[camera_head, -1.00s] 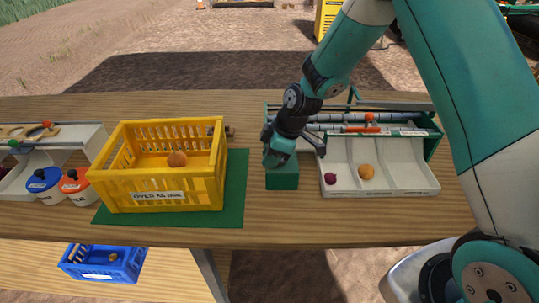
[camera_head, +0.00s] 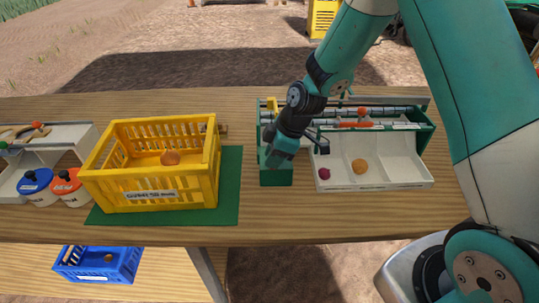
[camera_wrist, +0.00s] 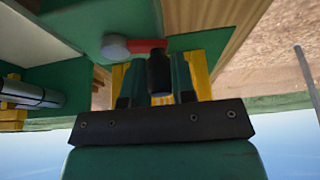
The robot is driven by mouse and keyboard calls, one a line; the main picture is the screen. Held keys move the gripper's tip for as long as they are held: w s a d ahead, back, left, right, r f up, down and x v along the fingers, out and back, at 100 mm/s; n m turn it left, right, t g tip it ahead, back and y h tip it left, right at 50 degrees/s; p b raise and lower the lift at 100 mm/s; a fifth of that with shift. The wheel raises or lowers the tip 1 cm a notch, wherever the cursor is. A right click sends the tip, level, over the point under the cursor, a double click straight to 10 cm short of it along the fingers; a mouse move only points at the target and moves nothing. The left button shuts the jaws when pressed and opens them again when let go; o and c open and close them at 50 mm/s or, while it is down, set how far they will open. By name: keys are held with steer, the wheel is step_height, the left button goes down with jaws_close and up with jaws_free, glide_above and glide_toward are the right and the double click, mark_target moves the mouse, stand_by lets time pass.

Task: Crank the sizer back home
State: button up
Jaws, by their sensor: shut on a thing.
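The sizer (camera_head: 425,140) is a green-framed machine with grey rollers, on the right half of the table in the head view. It also shows at the left of the wrist view, where a roller end (camera_wrist: 35,95) is visible. Its crank has a red arm (camera_wrist: 148,44) on a grey hub (camera_wrist: 115,46), with a dark handle (camera_wrist: 159,72). My gripper (camera_head: 272,157) is at the sizer's left end. In the wrist view its yellow-tipped fingers (camera_wrist: 160,88) are shut around the crank handle. In the head view my gripper hides the crank.
A white tray (camera_head: 400,178) in front of the sizer holds an orange-brown onion (camera_head: 359,166) and a purple one (camera_head: 324,174). A yellow crate (camera_head: 150,193) on a green mat (camera_head: 232,180) stands to the left. Blue-lidded and orange-lidded tubs stand farther left.

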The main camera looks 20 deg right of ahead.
steer(key=shift+w+d+r, duration=0.1)
steer(key=shift+w+d, duration=0.1)
steer(key=shift+s+d, duration=0.15)
steer(key=shift+d, duration=0.2)
steer(key=o, duration=1)
steer(key=shift+s, duration=0.1)
steer(key=shift+a, duration=0.1)
